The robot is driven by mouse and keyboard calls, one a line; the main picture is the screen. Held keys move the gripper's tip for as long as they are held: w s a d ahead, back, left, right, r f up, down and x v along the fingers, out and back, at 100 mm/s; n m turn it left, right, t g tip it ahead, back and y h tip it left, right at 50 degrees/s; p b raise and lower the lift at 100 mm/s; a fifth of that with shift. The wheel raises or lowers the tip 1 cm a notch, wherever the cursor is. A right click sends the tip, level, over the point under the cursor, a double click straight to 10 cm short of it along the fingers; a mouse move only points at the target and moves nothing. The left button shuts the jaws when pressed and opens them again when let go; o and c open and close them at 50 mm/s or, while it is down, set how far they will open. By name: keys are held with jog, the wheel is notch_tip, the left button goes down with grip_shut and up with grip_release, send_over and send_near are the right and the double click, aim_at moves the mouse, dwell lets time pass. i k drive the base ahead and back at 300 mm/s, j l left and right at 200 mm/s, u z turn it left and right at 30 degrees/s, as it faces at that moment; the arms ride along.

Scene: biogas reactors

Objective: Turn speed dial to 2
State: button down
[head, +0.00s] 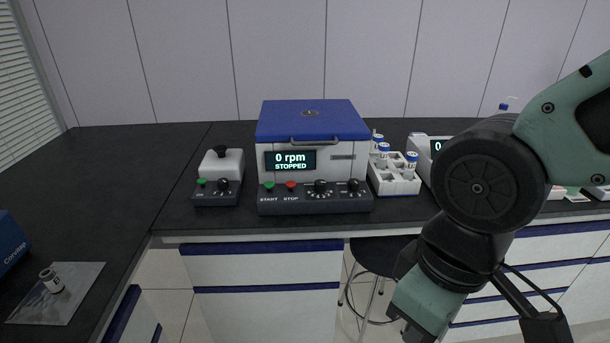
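A centrifuge-like machine (346,172) with a shut blue lid (311,121) stands on the dark bench. Its display (290,160) reads "0 rpm STOPPED". Its front panel has a green START button (269,186), a red STOP button (291,186) and two black dials, a left dial (320,187) and a right dial (353,186). A smaller white device (220,166) to its left also has a black dial (223,185) beside a green button. The dial labels and settings are too small to read. My arm hangs at the right, folded downward, away from the dials. My gripper's fingers are not visible.
A white rack (396,180) with several blue-capped vials stands right of the machine. Another device with a display (437,146) is partly behind my arm. A stool (378,256) is under the bench.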

aim_at(319, 185)
jog(key=i+j+z, duration=0.2)
jog(key=z, duration=0.15)
jog(key=i+j+z, duration=0.1)
jog(key=j+z, duration=0.25)
jog(key=i+j+z, duration=0.15)
jog(key=z, duration=0.2)
jog(key=j, duration=0.1)
